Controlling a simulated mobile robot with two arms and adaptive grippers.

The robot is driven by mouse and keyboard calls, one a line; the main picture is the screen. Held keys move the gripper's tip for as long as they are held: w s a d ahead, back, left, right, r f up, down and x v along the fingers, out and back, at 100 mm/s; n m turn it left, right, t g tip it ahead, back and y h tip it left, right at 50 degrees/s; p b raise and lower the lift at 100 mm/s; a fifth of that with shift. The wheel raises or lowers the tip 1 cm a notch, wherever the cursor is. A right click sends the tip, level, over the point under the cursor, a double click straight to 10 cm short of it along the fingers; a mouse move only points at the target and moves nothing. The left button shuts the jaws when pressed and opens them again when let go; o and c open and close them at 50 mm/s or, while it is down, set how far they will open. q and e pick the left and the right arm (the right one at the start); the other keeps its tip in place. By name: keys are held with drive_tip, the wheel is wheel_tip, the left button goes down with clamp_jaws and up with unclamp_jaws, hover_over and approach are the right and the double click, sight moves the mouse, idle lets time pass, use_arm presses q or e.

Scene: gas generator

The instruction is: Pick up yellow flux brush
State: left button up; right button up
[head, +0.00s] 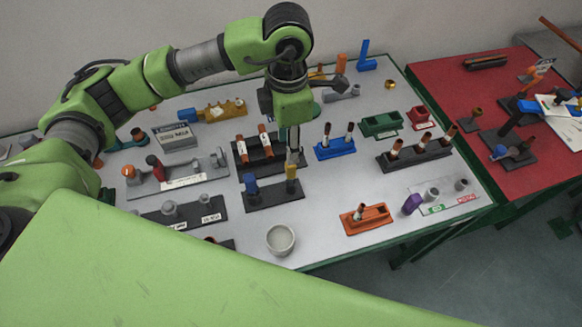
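A yellow brush (291,174), which I take to be the flux brush, stands upright in a dark stand (273,196) near the middle of the light grey table. A blue brush (251,184) stands at the left end of the same stand. My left gripper (292,160) points down from above, with its fingertips at the top of the yellow brush. The fingers look narrow and hide the brush's upper end, so I cannot tell whether they are shut on it. My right gripper is not in view.
A dark rack with copper-coloured pieces (241,150) stands close behind. A white cup (281,239) is in front, with an orange holder (366,219) to its right. A blue holder (335,149) lies right of the gripper. A red table (470,91) adjoins on the right.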

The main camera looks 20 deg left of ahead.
sight(291, 171)
use_arm(q)
wheel_tip(291, 171, down, 6)
drive_tip(key=shift+f+p, duration=0.1)
drive_tip(key=shift+p, duration=0.55)
drive_tip(key=shift+f+p, duration=0.3)
drive_tip(key=f+p, duration=0.2)
drive_tip(key=f, duration=0.1)
drive_tip(key=shift+w+d+f, duration=0.1)
drive_tip(key=shift+d+f, duration=0.1)
drive_tip(key=shift+f, duration=0.7)
clamp_jaws()
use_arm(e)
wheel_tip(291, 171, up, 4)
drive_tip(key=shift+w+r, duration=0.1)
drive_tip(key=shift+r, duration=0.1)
